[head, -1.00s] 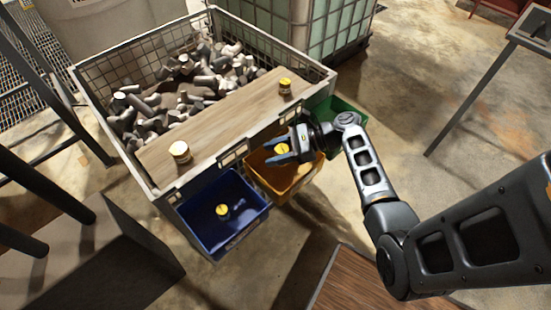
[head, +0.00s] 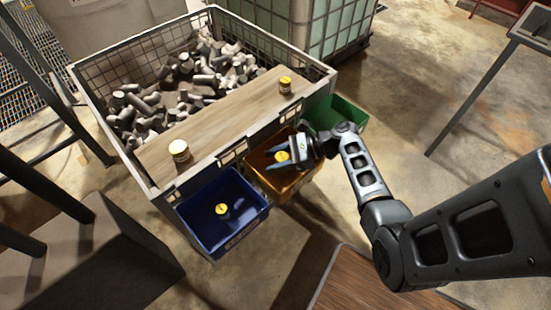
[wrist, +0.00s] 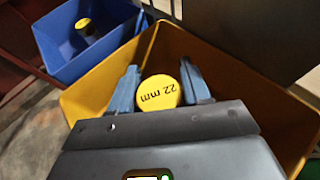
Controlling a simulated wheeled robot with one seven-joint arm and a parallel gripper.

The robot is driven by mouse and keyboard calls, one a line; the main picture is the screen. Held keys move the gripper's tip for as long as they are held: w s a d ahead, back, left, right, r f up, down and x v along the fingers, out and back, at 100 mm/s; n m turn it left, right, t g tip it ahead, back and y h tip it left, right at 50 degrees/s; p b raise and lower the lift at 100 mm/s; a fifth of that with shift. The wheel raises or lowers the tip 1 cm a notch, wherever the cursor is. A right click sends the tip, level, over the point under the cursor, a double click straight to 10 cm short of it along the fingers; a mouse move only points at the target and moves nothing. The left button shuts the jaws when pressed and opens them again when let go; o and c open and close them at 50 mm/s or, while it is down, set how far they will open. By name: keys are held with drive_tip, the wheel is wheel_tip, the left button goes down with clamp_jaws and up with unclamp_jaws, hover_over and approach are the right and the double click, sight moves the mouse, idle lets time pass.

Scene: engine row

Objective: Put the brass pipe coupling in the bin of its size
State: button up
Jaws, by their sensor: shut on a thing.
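The brass pipe coupling (head: 281,156) has a yellow top, marked "22 mm" upside down in the wrist view (wrist: 158,92). My gripper (head: 284,159) is shut on it, a blue finger on either side. It holds the coupling within the opening of the orange-yellow bin (head: 290,187), whose walls surround it in the wrist view (wrist: 92,88). I cannot tell whether the coupling touches the bin floor. The blue bin (head: 235,238) to the left holds another yellow-topped coupling (head: 222,209). The green bin (head: 350,117) is on the right, partly behind my gripper; I see nothing in it.
The bins hang along the side of a wire-mesh crate (head: 325,80) full of grey metal pieces. A brown wooden surface (head: 355,285) lies in front.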

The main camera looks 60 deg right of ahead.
drive_tip(key=shift+f, duration=0.15)
drive_tip(key=o, duration=1.2)
drive_tip(key=shift+s+a+f, duration=0.1)
drive_tip(key=shift+r, duration=0.2)
drive_tip(key=r+v, duration=0.1)
drive_tip(key=v, duration=1.1)
drive_tip(key=shift+r, duration=0.1)
